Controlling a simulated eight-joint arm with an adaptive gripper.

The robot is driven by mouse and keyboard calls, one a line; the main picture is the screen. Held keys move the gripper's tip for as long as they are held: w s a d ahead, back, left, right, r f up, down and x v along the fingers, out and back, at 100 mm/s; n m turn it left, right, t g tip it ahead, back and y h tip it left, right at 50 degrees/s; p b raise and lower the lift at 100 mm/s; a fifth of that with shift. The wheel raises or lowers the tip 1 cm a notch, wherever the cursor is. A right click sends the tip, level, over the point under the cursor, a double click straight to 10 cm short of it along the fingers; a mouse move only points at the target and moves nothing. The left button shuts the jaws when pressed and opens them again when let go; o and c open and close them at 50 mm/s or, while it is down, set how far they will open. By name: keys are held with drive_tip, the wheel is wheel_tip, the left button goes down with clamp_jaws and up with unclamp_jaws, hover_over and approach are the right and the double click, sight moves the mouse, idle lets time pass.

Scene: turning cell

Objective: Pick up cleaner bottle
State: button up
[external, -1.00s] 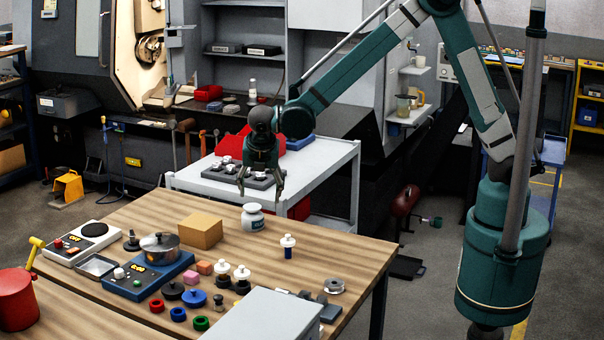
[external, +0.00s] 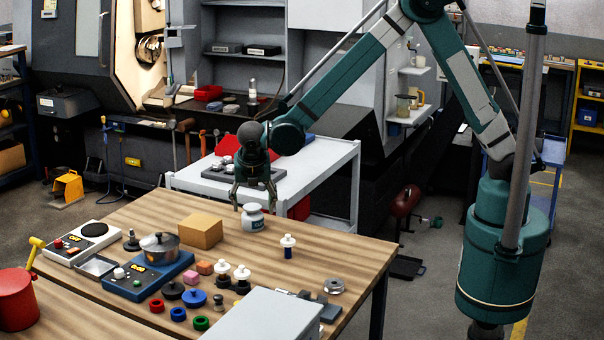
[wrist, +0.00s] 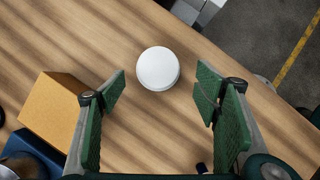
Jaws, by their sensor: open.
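A squat white bottle (external: 253,219) with a label stands upright on the wooden table near its back edge; I take it for the cleaner bottle. Its round white top also shows in the wrist view (wrist: 158,68), seen from above, a little beyond the line between the fingertips. My gripper (external: 254,206) is open and points down, its fingers just above the bottle, one toward each side. In the wrist view the two green-padded fingers (wrist: 162,90) are wide apart with bare table between them. I see no contact with the bottle.
A cardboard box (external: 201,231) stands left of the bottle. A pot (external: 159,247), coloured rings and other small parts fill the table's front left. A white cart (external: 320,160) stands behind the table.

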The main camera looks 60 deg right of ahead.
sight(252, 208)
drive_tip(key=shift+w+d+f, duration=0.1)
drive_tip(key=shift+d+f, duration=0.05)
drive_tip(key=shift+f, duration=0.35)
drive_tip(key=shift+d+f, duration=0.1)
drive_tip(key=shift+f, duration=0.05)
drive_tip(key=shift+w+x, duration=0.2)
drive_tip(key=shift+x, duration=2.25)
drive_tip(key=shift+c, duration=0.2)
drive_tip(key=c, duration=1.2)
drive_tip(key=shift+r, duration=0.25)
drive_tip(key=shift+r, duration=4.85)
